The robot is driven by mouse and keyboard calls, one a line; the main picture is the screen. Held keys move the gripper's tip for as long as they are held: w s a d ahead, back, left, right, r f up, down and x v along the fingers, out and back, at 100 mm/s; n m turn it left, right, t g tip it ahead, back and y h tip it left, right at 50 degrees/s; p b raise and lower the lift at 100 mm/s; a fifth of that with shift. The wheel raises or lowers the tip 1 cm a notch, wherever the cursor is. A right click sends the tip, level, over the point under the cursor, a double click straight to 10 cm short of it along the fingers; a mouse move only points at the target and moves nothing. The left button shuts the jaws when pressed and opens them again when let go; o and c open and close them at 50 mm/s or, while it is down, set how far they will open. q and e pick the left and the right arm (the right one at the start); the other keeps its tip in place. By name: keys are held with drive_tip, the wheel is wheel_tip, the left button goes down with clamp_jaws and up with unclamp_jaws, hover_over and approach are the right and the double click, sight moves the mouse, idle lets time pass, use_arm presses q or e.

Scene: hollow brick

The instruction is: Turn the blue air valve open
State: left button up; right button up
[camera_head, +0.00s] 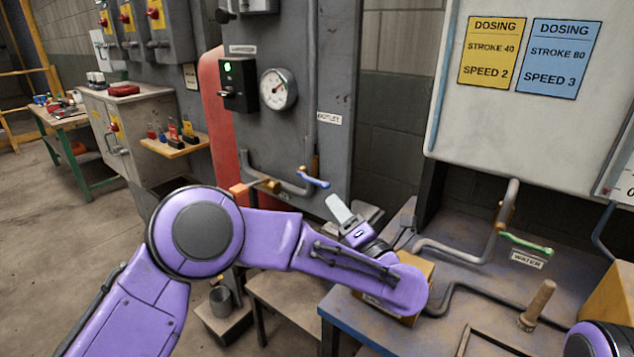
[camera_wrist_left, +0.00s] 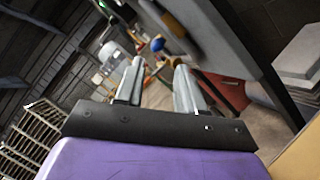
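The blue air valve handle (camera_head: 313,178) sits on a grey pipe at the lower front of the grey cabinet. It lies roughly crosswise, tilted down to the right in the head view. In the left wrist view a small blue part (camera_wrist_left: 157,45), likely its end, shows beyond the fingers. My left gripper (camera_head: 350,207) is just below and right of the handle, apart from it. Its two fingers are spread with nothing between them, as the left wrist view (camera_wrist_left: 157,80) shows. My right gripper is out of view.
A green handle (camera_head: 526,244) marked WATER sits on another pipe at right. A gauge (camera_head: 277,89) and a switch box (camera_head: 238,85) are above the blue valve. A workbench (camera_head: 350,308) with a wooden peg (camera_head: 537,305) lies below. A red tank (camera_head: 218,120) stands left of the cabinet.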

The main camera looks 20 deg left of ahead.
sight(315, 179)
use_arm(q)
drive_tip(key=w+a+r, duration=0.1)
drive_tip(key=w+a+r+p, duration=0.1)
drive_tip(key=a, duration=0.1)
drive_tip(key=shift+w, duration=0.3)
drive_tip(key=x, duration=0.1)
drive_tip(key=p+x, duration=0.1)
drive_tip(key=x, duration=0.3)
drive_tip(key=shift+a+f+p, duration=0.3)
drive_tip(key=shift+w+a+r, duration=0.1)
drive_tip(key=shift+w+a, duration=0.1)
drive_tip(key=shift+w, duration=0.15)
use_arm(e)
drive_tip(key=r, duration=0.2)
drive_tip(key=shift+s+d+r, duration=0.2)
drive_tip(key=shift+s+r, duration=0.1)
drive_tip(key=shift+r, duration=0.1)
use_arm(q)
clamp_jaws()
